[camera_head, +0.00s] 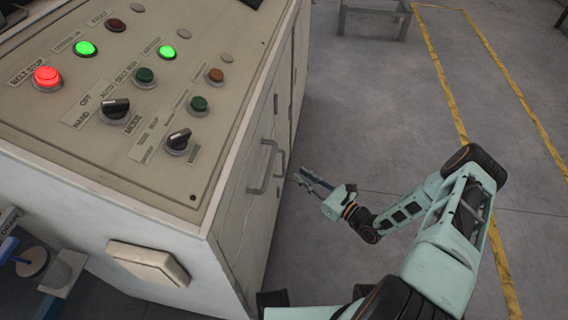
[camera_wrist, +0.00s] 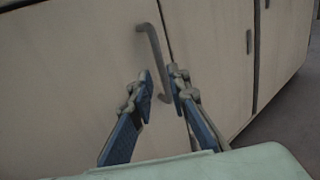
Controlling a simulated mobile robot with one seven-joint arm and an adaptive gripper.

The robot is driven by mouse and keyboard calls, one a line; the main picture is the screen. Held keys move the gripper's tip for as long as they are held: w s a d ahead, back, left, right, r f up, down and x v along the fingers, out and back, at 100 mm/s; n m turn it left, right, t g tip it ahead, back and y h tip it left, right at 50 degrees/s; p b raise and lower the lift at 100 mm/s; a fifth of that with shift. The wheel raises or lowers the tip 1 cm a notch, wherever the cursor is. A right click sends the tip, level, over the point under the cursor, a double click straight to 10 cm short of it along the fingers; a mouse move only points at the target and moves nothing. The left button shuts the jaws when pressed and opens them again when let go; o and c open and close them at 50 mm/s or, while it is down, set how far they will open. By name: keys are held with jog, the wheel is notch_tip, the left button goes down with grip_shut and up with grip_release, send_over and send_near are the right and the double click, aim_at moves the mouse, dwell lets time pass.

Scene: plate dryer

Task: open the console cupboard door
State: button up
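The console cupboard door (camera_head: 248,215) is a pale panel on the side of the control console, and it looks shut. Its grey bar handle (camera_head: 267,168) stands out near the door's edge. In the wrist view the handle (camera_wrist: 153,62) runs down towards the space between my fingertips. My gripper (camera_head: 304,180) is just to the right of the handle in the head view. In the wrist view my gripper (camera_wrist: 161,88) is open, with its two blue-grey fingers apart. The handle's lower end shows between or just beyond the fingertips; I cannot tell whether they touch it.
The console top (camera_head: 130,100) carries lit buttons and knobs above the door. Another door panel (camera_wrist: 210,50) with a small latch (camera_wrist: 249,41) lies to the right. Open grey floor (camera_head: 370,110) with yellow lines (camera_head: 437,70) extends right of the console.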

jog(key=b, duration=0.2)
send_over(284, 174)
jog(key=shift+w+a, duration=0.1)
jog(key=shift+w, duration=0.2)
jog(key=shift+c, duration=0.3)
grip_shut()
